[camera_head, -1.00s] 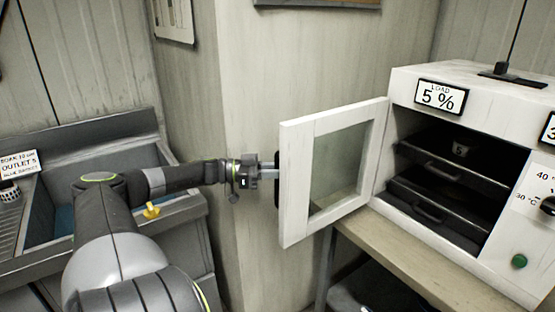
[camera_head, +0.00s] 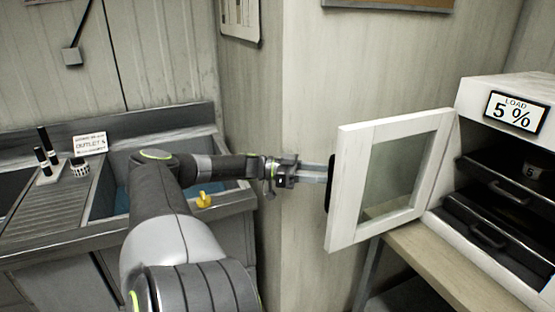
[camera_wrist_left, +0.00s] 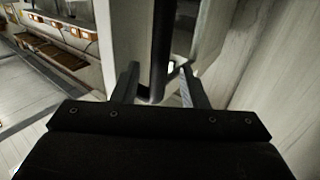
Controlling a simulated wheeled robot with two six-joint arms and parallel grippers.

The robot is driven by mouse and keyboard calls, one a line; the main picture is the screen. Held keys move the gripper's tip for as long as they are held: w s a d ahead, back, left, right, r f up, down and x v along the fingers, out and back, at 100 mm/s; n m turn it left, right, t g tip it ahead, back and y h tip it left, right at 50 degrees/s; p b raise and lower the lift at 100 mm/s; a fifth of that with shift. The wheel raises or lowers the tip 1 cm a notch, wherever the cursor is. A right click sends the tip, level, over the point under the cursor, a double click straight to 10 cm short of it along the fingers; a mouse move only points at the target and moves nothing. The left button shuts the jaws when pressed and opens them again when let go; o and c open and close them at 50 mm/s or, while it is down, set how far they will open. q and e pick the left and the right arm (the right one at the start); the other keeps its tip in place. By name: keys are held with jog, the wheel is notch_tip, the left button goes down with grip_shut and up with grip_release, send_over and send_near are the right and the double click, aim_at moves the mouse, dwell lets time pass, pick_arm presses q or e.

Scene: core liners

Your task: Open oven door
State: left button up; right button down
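The oven (camera_head: 508,190) stands at the right, partly cut off by the frame. Its white framed door (camera_head: 345,190) with a glass pane is swung wide open to the left. A dark handle (camera_head: 331,184) is on the door's outer face near its free edge. My left gripper (camera_head: 326,174) is at that handle, its fingers pointing right. In the left wrist view the two fingers (camera_wrist_left: 158,88) are spread apart, with the dark handle (camera_wrist_left: 161,50) at or just beyond their tips; I see no clear grip on it. My right gripper is out of view.
Dark trays (camera_head: 490,215) sit inside the oven. The oven rests on a wooden table (camera_head: 425,262). A wall corner (camera_head: 300,120) stands close behind my left gripper. A sink unit (camera_head: 50,240) with a yellow duck (camera_head: 203,200) is at the left.

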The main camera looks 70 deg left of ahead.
pick_arm(q)
jog(key=v, duration=1.3)
jog(key=shift+s+a, duration=0.2)
